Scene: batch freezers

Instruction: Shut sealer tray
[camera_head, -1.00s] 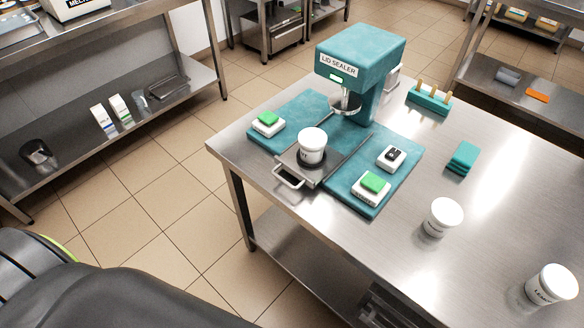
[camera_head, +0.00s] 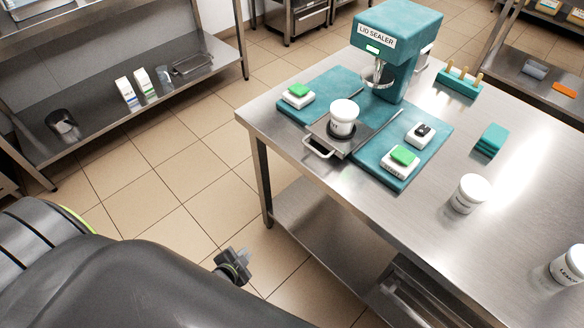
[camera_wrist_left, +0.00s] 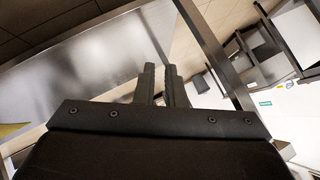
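The teal lid sealer (camera_head: 398,35) stands on the steel table. Its dark metal tray (camera_head: 325,134) is slid out toward the near left along two rails, clear of the sealing head (camera_head: 378,76). The tray's loop handle (camera_head: 318,148) faces the near table edge. A white lidded tub (camera_head: 343,117) sits upright on the tray. My left gripper (camera_head: 236,262) is low in front of the table, below and left of the handle, touching nothing. In the left wrist view its fingers (camera_wrist_left: 160,85) are close together with nothing visible between them. My right gripper is out of view.
Button boxes with green tops stand left (camera_head: 298,94) and right (camera_head: 400,161) of the tray, and a black-switch box (camera_head: 420,134) beyond. White tubs (camera_head: 470,193) stand on the right. The table's near edge and lower shelf (camera_head: 310,213) lie close to my left gripper.

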